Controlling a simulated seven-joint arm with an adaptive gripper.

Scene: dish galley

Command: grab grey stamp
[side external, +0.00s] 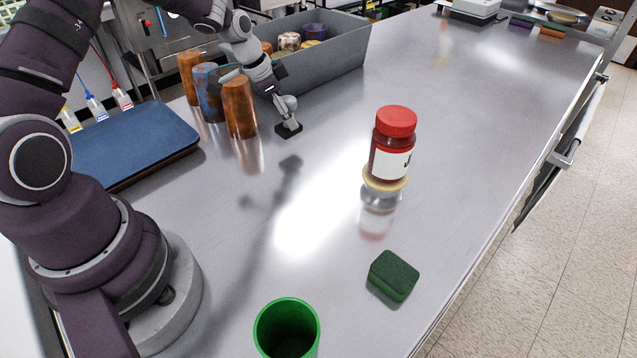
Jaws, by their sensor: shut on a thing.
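The grey stamp (289,129) is near the middle of the steel counter, to the right of the metallic cups. It has a grey handle and a dark, flat base and appears upright. My gripper (284,104) reaches down from the upper left and is shut on the stamp's handle. The fingers partly hide the handle. A dark shadow lies on the counter below and apart from the stamp; I cannot tell for sure whether its base touches the counter.
Copper and blue cups (240,108) stand close left. A grey bin (325,58) with several items is behind. A red-lidded jar (392,150) stands on a small stand, right. A green sponge (393,276) and green cup (287,328) are in front. A blue tray (125,142) lies left.

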